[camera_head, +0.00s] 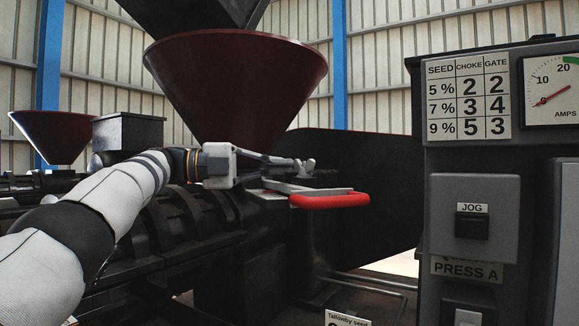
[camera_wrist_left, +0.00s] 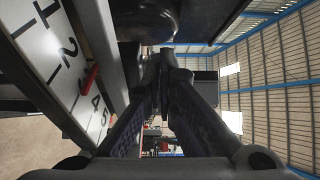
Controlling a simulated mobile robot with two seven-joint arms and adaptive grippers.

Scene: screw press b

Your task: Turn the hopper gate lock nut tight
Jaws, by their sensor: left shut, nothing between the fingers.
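The dark red hopper (camera_head: 235,80) stands above the black press, in the middle of the head view. My left gripper (camera_head: 308,164) reaches in from the left below the hopper, just above a lever with a red grip (camera_head: 330,200). In the left wrist view, the fingers (camera_wrist_left: 165,62) are closed together and hold nothing. A white scale plate (camera_wrist_left: 62,60) with black numbers and a red pointer (camera_wrist_left: 90,78) lies left of the fingers. A dark rounded part (camera_wrist_left: 148,20) is above the fingertips; I cannot tell whether it is the lock nut. My right gripper is out of view.
A grey control cabinet (camera_head: 428,130) with a seed chart (camera_head: 469,95), an amps dial (camera_head: 552,90) and a JOG button (camera_head: 471,225) stands at the right. A second red hopper (camera_head: 52,135) is at the far left. A large black panel (camera_head: 375,175) stands behind the lever.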

